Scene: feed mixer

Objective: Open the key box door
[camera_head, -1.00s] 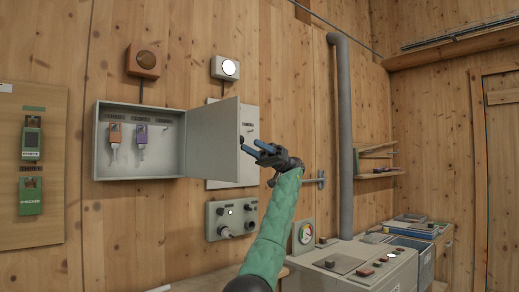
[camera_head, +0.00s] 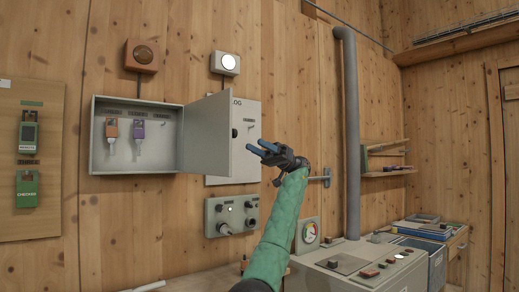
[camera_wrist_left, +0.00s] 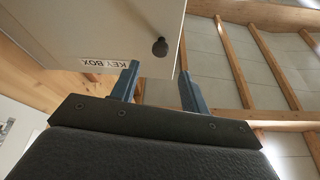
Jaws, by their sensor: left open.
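The grey key box (camera_head: 100,140) is on the wooden wall at the left. Its door (camera_head: 207,138) stands open, swung out from the box's right side. An orange-tagged key (camera_head: 112,130) and a purple-tagged key (camera_head: 139,132) hang inside. My left gripper (camera_head: 256,149) is open and empty, just right of the door's free edge, with a small gap in the head view. In the left wrist view the door's outer face (camera_wrist_left: 110,25) shows a "KEY BOX" label and a dark knob (camera_wrist_left: 160,47), beyond the open fingers (camera_wrist_left: 158,85). My right gripper is not in view.
A grey panel (camera_head: 246,120) sits on the wall behind the door. A control box with knobs (camera_head: 231,215) is below it. A vertical pipe (camera_head: 347,140) and a console (camera_head: 365,270) stand to the right. A board with green devices (camera_head: 50,215) is at the far left.

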